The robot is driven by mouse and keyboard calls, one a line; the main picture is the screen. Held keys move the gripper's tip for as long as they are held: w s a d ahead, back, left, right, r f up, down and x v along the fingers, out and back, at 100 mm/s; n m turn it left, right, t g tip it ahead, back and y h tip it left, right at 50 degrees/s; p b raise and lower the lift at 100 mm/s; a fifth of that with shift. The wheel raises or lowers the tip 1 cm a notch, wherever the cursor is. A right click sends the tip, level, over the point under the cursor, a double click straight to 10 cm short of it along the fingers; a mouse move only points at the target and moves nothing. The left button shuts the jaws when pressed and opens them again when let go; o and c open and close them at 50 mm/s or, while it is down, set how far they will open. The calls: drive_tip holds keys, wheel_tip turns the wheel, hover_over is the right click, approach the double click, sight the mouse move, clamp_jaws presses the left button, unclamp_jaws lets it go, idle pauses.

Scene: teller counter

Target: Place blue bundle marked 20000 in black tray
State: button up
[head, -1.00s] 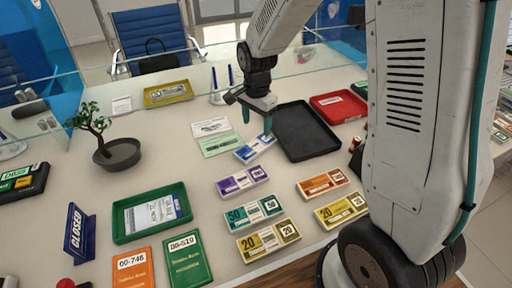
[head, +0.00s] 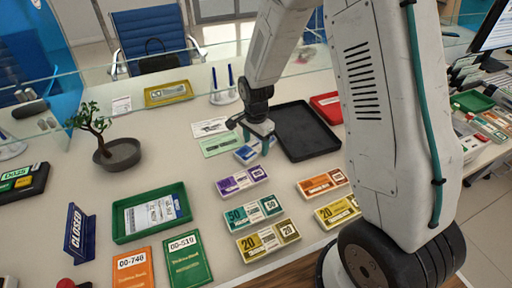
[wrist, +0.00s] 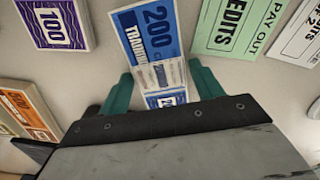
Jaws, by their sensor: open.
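The blue bundle (head: 244,156) lies flat on the counter, left of the black tray (head: 308,132). In the wrist view the blue bundle (wrist: 150,28) shows a large "200" and a pale band; the rest of its number is not readable. My gripper (head: 257,144) is open over the bundle and partly hides it in the head view. In the wrist view its teal fingers (wrist: 160,75) stand on either side of the bundle's near part, with gaps beside it. The black tray is empty.
A purple bundle (head: 242,180), teal bundle (head: 253,214), orange bundle (head: 322,183) and yellow bundles (head: 267,241) lie nearer on the counter. Pay-out slips (head: 220,145) lie left of the blue bundle. A red tray (head: 327,107) sits behind the black tray.

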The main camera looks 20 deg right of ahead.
drive_tip(key=c, duration=0.9)
drive_tip(key=shift+o, duration=0.2)
drive_tip(key=shift+r, duration=0.1)
